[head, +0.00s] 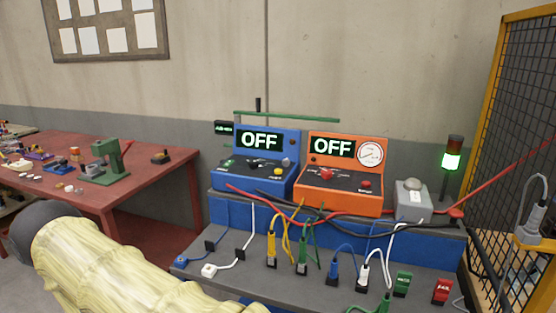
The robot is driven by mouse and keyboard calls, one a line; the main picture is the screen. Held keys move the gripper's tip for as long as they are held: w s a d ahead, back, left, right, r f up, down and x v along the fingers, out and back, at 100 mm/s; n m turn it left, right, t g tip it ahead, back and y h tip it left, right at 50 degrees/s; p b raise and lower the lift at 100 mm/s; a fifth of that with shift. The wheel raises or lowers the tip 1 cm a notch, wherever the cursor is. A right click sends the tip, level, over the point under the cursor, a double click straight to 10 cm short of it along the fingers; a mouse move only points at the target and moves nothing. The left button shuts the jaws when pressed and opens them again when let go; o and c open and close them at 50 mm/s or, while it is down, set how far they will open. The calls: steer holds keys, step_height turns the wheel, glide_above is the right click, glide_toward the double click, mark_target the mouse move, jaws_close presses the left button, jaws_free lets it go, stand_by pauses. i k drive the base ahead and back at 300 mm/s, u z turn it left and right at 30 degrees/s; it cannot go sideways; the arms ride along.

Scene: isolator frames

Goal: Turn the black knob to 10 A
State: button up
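A blue unit (267,175) and an orange unit (345,199) stand side by side on a blue-and-grey bench. Both green displays read OFF. The orange unit has a round dial gauge (370,153) at its upper right, and a red knob (326,174) and a red button (366,184) on its dark sloped panel. The blue unit's dark panel has small controls, including a pale round one (286,162). The black knob is too small and dark against the panels to pick out surely, and its setting cannot be read. My gripper is not in view.
Several coloured cables and plugs cover the bench's lower step, and red and black cables cross before the units. A grey box (412,201) and a lit green signal lamp (452,161) stand right, near a mesh fence (520,100). A red table (150,183) stands left.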

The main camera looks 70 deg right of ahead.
mark_target(253, 164)
steer(key=z, duration=1.2)
